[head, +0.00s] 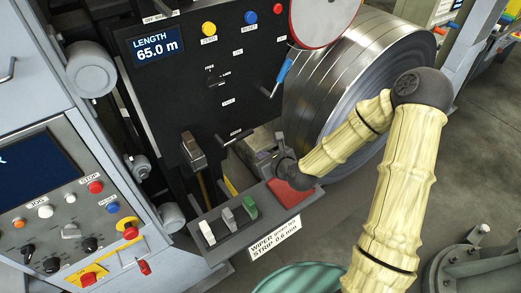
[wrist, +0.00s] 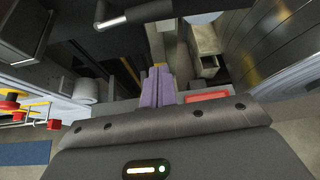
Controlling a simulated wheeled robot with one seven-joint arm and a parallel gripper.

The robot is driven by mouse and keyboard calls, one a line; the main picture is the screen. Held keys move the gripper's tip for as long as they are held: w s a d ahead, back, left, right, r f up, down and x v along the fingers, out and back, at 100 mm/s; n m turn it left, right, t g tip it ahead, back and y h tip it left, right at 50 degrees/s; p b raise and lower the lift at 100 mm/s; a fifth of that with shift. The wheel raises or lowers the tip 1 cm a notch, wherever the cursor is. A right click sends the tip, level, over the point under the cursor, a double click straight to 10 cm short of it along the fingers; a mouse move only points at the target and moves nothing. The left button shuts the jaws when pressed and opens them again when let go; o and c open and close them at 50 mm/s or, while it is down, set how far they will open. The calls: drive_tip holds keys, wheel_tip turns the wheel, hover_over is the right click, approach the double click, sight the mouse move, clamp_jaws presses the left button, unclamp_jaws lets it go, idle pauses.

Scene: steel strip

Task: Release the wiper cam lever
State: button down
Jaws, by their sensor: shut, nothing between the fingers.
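My gripper (head: 262,160) is low in front of the black machine panel, between the panel and the steel coil, above the small shelf. In the wrist view its two purple-grey fingers (wrist: 158,88) are together, with nothing between them. A lever with a pale metal rod and dark grip (wrist: 112,22) crosses the top of the wrist view, apart from the fingers. In the head view a dark lever (head: 222,140) shows under a small label at the panel's lower edge. I cannot tell for sure which lever is the wiper cam lever; the labels are too small to read.
The shelf holds white, grey and green blocks (head: 228,219) and a red pad (head: 291,197). A blue-handled lever (head: 284,70) sits beside the large steel coil (head: 345,75). A control console (head: 65,215) stands left. A green drum (head: 300,280) is in front.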

drive_tip(key=w+a+p, duration=0.4)
drive_tip(key=w+p, duration=0.1)
drive_tip(key=w, duration=0.2)
drive_tip(key=shift+a+f, duration=0.3)
drive_tip(key=shift+w, duration=0.1)
idle(0.3)
